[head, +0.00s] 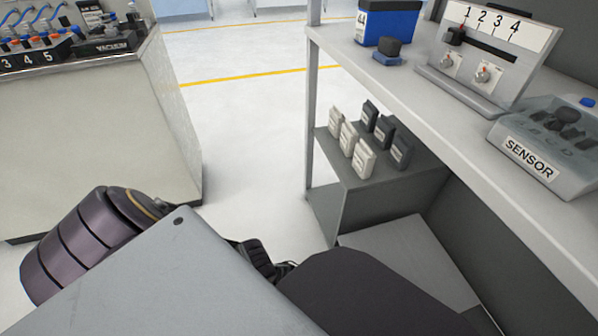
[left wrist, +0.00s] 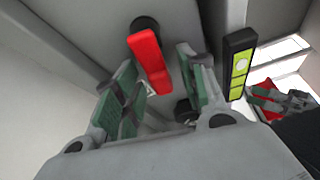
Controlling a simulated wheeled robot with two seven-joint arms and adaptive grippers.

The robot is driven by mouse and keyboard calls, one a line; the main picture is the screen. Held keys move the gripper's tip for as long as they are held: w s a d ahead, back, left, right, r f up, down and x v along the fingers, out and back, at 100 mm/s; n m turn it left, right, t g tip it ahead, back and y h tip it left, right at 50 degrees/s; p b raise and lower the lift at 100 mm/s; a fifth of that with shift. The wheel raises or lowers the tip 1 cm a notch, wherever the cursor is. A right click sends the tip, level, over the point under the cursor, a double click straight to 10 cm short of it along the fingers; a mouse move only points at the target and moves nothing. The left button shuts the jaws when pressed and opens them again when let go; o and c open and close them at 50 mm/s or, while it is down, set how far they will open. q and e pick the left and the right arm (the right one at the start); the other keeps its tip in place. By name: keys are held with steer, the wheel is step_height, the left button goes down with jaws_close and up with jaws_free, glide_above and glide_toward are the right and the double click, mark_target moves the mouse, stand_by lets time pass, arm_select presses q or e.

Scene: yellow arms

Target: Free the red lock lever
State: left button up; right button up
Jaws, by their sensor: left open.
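The red lock lever (left wrist: 149,62) shows in the left wrist view, on a round dark pivot on a grey surface. It hangs down and slightly to the right. My left gripper (left wrist: 160,68) is open, with green-padded fingers on either side of the lever in the picture. The lower end of the lever appears between the fingers; I cannot tell whether they touch it or how far behind them it lies. The lever does not show in the head view.
A black and yellow-green bar (left wrist: 238,66) stands close right of my left gripper. In the head view, a grey shelf (head: 430,105) carries a SENSOR box (head: 545,160) and a numbered switch panel (head: 484,55). A cabinet (head: 95,130) stands left, with open floor (head: 245,130) between.

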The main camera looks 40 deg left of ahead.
arm_select(q)
steer(key=shift+f+m, duration=0.3)
steer(key=shift+m, duration=0.2)
stand_by(0.4)
